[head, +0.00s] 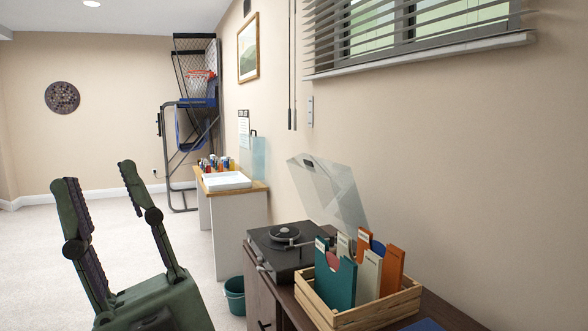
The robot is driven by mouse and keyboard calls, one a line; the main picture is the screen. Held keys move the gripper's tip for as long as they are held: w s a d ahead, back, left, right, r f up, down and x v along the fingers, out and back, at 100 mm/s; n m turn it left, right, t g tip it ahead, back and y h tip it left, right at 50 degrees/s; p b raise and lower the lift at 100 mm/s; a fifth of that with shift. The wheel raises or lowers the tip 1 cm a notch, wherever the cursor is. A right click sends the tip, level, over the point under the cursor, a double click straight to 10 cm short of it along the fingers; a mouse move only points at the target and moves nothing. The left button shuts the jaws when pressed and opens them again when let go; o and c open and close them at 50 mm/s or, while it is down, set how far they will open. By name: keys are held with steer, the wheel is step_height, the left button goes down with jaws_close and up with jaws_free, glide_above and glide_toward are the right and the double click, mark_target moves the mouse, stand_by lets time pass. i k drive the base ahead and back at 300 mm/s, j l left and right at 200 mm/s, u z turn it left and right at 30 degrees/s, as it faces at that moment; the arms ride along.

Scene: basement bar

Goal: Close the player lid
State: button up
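The record player (277,262) sits on a dark wooden cabinet at the lower middle of the head view, with a black top and a round platter. Its clear lid (330,190) stands raised and tilted back toward the wall. My gripper (98,172) is at the lower left, its two green fingers wide apart and pointing up. It is empty and apart from the player and lid, out over the floor to the left of the cabinet. The lid's hinge edge is partly hidden behind the records.
A wooden crate (393,308) of upright record sleeves stands in front of the player. A teal bucket (236,297) is on the floor beside the cabinet (262,300). A table (238,211) with a white tray (226,181) and cans stands beyond. Carpet at left is clear.

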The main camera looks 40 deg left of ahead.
mark_target(307, 163)
steer(key=u, duration=0.95)
steer(key=i+j+z, duration=0.15)
steer(key=i+j, duration=0.7)
steer(key=i+j+z, duration=0.1)
steer(key=i+j, duration=0.7)
steer(key=j, duration=0.15)
